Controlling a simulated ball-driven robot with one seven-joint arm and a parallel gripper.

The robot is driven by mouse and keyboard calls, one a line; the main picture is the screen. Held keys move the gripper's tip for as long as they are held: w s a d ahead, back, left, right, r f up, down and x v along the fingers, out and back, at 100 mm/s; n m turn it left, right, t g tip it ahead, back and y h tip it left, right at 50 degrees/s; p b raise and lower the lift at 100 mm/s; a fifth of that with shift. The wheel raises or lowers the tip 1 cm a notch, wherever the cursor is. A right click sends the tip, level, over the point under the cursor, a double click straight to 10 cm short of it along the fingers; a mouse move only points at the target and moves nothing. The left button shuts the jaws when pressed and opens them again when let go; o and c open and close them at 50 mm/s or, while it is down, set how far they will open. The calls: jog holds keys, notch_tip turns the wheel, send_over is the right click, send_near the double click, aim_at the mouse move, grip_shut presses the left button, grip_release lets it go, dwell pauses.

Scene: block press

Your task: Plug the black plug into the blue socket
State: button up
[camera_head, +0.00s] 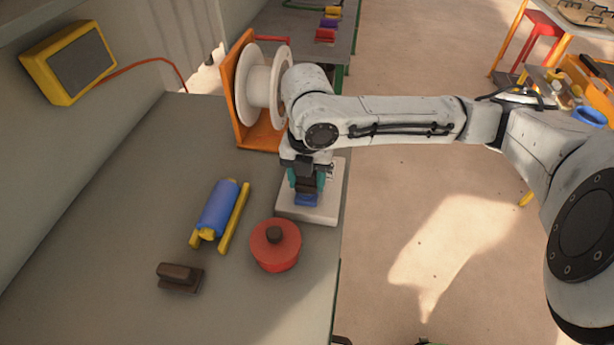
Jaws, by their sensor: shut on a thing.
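My gripper (306,178) points down over the white base plate (322,212) near the table's right edge. Its teal fingers are shut on the black plug (306,184), which shows as a dark block between them. The blue socket (306,200) sits on the white plate directly below the plug. The plug's lower end is at or just above the socket; I cannot tell whether it touches or is inside. My arm hides the area behind the gripper.
A white spool (256,85) on an orange stand (241,128) is close behind my gripper. A red lidded pot (275,246), a blue roller (217,208) on a yellow frame and a dark brown handled block (180,278) lie in front and left. The table's left side is clear.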

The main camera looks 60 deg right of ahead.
jog(key=shift+f+b, duration=0.3)
jog(key=shift+f, duration=0.05)
dwell(0.8)
jog(key=o, duration=1.1)
jog(key=shift+o, duration=0.2)
notch_tip(320, 180, up, 11)
jog(key=shift+f, duration=0.1)
